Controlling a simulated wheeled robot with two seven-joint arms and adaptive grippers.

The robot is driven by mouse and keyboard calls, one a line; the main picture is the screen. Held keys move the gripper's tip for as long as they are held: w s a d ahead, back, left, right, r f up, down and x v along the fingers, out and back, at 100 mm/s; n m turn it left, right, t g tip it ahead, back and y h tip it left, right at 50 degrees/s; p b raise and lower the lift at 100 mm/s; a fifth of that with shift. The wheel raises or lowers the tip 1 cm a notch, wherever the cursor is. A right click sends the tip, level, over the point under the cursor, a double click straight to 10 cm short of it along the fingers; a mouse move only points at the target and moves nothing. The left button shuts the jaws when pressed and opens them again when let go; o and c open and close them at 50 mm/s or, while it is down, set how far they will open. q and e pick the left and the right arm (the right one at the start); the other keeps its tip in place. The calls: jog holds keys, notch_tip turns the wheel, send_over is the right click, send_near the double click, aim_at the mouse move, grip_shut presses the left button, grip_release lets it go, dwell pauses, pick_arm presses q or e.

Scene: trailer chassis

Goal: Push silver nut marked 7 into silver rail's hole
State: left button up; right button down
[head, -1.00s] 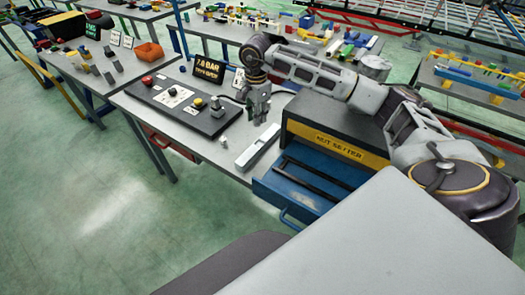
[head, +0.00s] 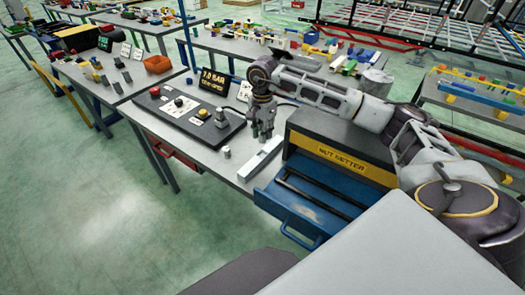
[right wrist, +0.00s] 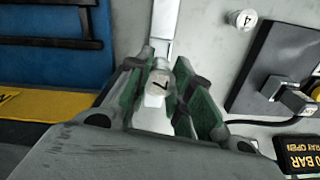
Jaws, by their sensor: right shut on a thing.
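The silver nut marked 7 (right wrist: 158,86) sits between the green-padded fingers of my right gripper (right wrist: 160,92), which is shut on it. Its numbered face points at the wrist camera. The silver rail (right wrist: 164,24) runs away beyond the nut in the right wrist view. In the head view, my right gripper (head: 263,132) points down by the far end of the rail (head: 260,160). The nut and fingers hide the rail's hole, and I cannot tell whether the nut touches the rail. My left gripper is not in view.
Another silver nut, marked 4 (right wrist: 242,18), stands left of the rail in the head view (head: 226,152). A dark control panel (head: 190,118) lies beyond it. The nut setter box (head: 342,145) with its open blue drawer (head: 305,198) stands to the right.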

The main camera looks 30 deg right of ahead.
jog(key=shift+f, duration=2.2)
jog(key=shift+f+p, duration=0.55)
jog(key=shift+f, duration=1.3)
jog(key=shift+f, duration=0.1)
jog(key=c, duration=1.3)
grip_release()
jog(key=shift+o, duration=0.2)
